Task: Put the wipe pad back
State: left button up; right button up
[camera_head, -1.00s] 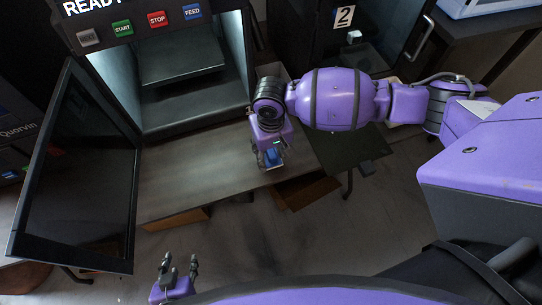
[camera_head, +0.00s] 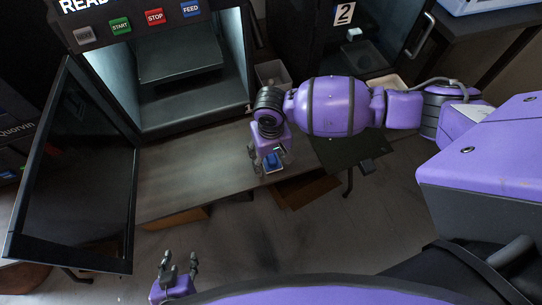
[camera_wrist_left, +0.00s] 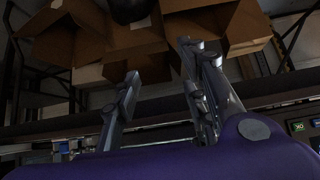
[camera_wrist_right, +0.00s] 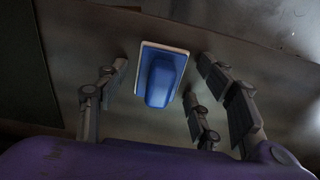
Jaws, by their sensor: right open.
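The wipe pad, a blue block on a thin white base, lies on the grey table (camera_head: 185,180) near its front edge. In the right wrist view the wipe pad (camera_wrist_right: 160,75) sits beyond and between the spread fingers, with a gap on each side. My right gripper (camera_head: 269,166) is open above the pad. In the head view the blue pad (camera_head: 272,160) shows partly between its fingers. My left gripper (camera_head: 179,262) is open and empty, low in front of the table; its fingers also show apart in the left wrist view (camera_wrist_left: 160,85).
An open printer chamber (camera_head: 185,95) stands behind the table, its dark door (camera_head: 80,175) swung out at left. A small grey bin (camera_head: 272,73) stands behind my right wrist. A second printer marked 2 (camera_head: 344,15) is at the back right. Cardboard boxes (camera_wrist_left: 100,40) show in the left wrist view.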

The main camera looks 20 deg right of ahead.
aim_at(271, 156)
jog(key=shift+r, duration=0.1)
notch_tip(271, 156, up, 12)
jog(key=p, duration=0.1)
dwell(0.6)
